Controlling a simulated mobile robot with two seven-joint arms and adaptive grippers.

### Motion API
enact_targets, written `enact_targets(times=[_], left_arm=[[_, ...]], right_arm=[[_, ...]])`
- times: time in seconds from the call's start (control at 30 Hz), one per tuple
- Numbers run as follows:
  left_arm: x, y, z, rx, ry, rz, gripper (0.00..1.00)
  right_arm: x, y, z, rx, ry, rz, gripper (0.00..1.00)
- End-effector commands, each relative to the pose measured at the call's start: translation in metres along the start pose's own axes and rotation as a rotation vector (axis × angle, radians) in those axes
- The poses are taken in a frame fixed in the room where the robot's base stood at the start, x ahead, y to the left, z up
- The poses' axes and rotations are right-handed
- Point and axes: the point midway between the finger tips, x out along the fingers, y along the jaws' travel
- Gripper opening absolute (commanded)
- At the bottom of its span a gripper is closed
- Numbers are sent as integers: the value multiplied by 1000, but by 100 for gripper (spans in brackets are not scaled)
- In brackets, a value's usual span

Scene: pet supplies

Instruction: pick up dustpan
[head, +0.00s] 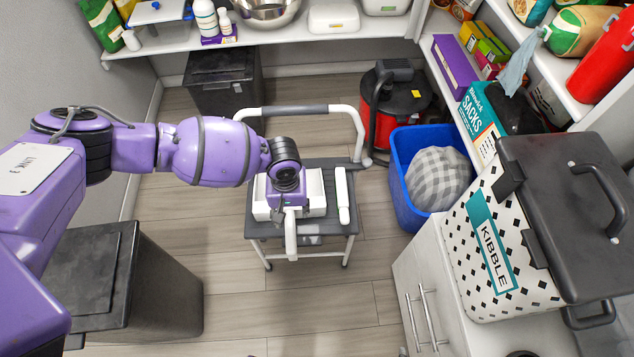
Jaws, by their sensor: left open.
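The white dustpan (316,196) lies on the dark top of a step stool (258,226) in the middle of the floor. Its pan is toward the back and its handle points toward me over the front edge of the stool. My left gripper (290,214) is open and points down over the dustpan, near where handle and pan meet. The gripper and wrist hide the middle of the pan. I cannot tell whether the fingers touch it. My right gripper is out of view.
A slim white object (343,195) lies beside the dustpan. The stool's white rail (360,130) rises behind. A blue bin (402,195) with checked cloth stands right, a black bin (165,285) front left. A kibble container (500,250) tops the right cabinet. Floor before the stool is clear.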

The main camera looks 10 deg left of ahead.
Motion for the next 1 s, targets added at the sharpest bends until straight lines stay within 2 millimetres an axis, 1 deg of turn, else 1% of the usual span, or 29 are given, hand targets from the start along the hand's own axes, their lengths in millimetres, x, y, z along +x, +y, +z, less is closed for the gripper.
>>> enact_targets(times=[0.1,0.3,0.43,0.6,0.73,0.93,1.0], left_arm=[[8,-3,2,-40,-4,-9,45],[31,-2,3,-39,-4,-7,45],[49,-3,3,-39,-4,-8,45],[74,-3,3,-38,-4,-7,45],[80,-2,2,-38,-3,-6,45],[80,-2,2,-38,-2,-5,45],[80,-2,2,-37,-2,-5,36]], right_arm=[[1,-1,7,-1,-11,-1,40],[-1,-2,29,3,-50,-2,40],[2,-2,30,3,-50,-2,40],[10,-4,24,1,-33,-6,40],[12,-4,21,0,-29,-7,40],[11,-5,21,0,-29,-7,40],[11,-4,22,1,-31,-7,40]])
